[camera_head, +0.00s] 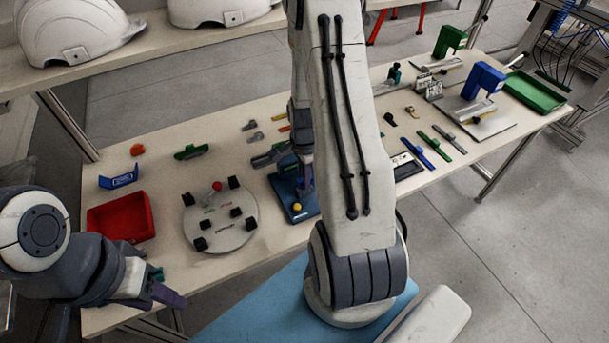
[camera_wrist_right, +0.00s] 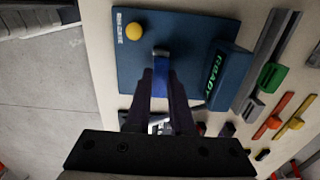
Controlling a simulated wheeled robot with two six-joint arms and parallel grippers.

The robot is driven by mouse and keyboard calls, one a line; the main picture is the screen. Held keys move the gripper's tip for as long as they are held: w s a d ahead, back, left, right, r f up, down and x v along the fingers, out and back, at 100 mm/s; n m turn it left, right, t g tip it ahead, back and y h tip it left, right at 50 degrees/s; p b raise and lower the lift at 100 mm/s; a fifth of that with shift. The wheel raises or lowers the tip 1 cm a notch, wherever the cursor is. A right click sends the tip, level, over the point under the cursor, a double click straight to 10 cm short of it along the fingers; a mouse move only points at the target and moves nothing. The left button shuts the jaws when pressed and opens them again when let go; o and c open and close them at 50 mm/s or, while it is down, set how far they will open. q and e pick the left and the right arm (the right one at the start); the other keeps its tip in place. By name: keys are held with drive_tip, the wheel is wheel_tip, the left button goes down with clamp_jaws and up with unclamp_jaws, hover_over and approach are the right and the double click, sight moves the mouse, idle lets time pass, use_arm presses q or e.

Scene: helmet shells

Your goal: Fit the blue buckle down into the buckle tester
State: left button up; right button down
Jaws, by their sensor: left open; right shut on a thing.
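The buckle tester is a dark blue plate (camera_head: 311,208) with a yellow button; in the right wrist view its plate (camera_wrist_right: 185,30) fills the upper middle, with a raised block (camera_wrist_right: 217,78) showing green "READY" letters. My right gripper (camera_wrist_right: 161,75) is shut on the blue buckle (camera_wrist_right: 160,88), of which a blue strip shows between the fingers. A small grey piece (camera_wrist_right: 161,51) shows at the fingertips, over the plate. I cannot tell whether the buckle is seated. My right gripper (camera_head: 305,192) is partly hidden by my arm in the head view. My left gripper (camera_head: 168,293) is open at the table's front left edge.
A round white plate (camera_head: 218,240) with black blocks lies left of the tester. A red tray (camera_head: 108,224) stands further left. A green tray (camera_head: 535,93) and a blue press-like stand (camera_head: 484,79) are at the right. Coloured strips (camera_wrist_right: 283,111) lie beside the tester.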

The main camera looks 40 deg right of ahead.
drive_tip(key=shift+f+b, duration=0.45)
drive_tip(key=shift+f, duration=0.25)
drive_tip(key=c, duration=0.7)
unclamp_jaws()
drive_tip(key=shift+r, duration=0.1)
wheel_tip(320, 180, up, 10)
drive_tip(key=shift+r+b, duration=0.2)
drive_tip(key=shift+b, duration=0.15)
